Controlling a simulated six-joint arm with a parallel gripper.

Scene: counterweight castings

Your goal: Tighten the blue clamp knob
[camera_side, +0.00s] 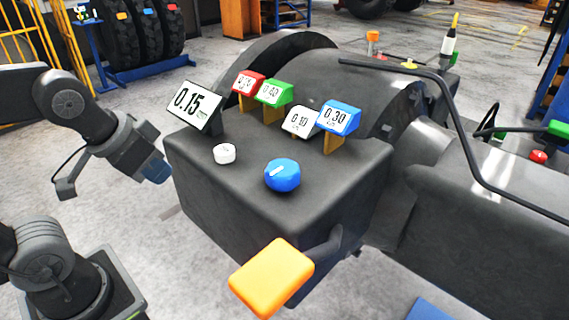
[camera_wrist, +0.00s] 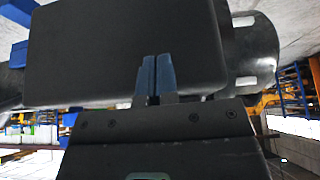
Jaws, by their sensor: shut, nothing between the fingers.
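The blue knob is not seen in the wrist view.
A large display reading 0.15 (camera_side: 195,105) stands at the block's back left. Red, green, white and blue small displays (camera_side: 338,118) stand behind the knobs. An orange pad (camera_side: 271,278) sticks out in front. A dark bent bar (camera_side: 455,110) crosses the right side.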

